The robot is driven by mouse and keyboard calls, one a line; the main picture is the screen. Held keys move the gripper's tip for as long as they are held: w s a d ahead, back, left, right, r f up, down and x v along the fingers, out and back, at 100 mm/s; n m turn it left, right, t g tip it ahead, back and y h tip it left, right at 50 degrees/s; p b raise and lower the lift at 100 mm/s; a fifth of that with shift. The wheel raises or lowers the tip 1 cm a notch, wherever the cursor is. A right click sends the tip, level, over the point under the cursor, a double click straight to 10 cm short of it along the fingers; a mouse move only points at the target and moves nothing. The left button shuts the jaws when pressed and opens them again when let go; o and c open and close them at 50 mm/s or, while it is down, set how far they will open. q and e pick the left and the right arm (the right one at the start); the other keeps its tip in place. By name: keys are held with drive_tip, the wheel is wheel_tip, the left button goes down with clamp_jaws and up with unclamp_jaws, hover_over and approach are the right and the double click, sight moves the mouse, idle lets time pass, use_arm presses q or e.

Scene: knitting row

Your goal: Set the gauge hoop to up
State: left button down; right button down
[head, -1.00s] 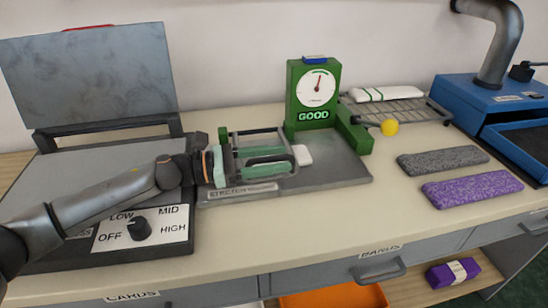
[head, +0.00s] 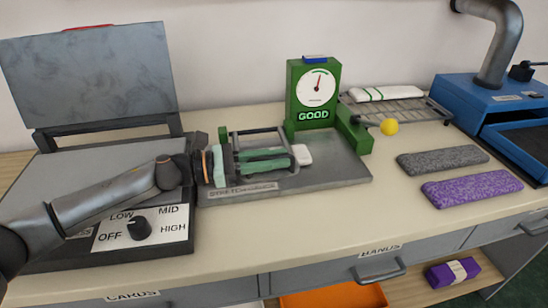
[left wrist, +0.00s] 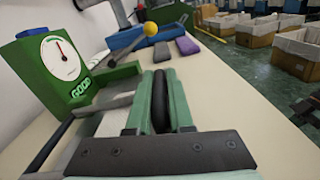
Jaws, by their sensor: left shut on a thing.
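The green gauge (head: 314,92) stands on a grey base plate (head: 335,170), its dial above a lit GOOD sign. It also shows at the left of the left wrist view (left wrist: 62,62). A dark bar, apparently part of the gauge hoop (left wrist: 160,100), lies between the green finger pads of my left gripper (head: 265,160). The gripper is shut on it, low over the plate. My gripper hides much of the hoop in the head view, so its exact tilt is hard to tell. A white block (head: 302,154) lies just beyond the fingertips. My right gripper is out of view.
A yellow ball knob (head: 389,127) is right of the gauge, before a wire rack (head: 405,112). Grey (head: 440,159) and purple (head: 470,188) knitted bands lie at right. A hinged plate press (head: 90,75) with a dial (head: 139,228) is at left. The front counter is clear.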

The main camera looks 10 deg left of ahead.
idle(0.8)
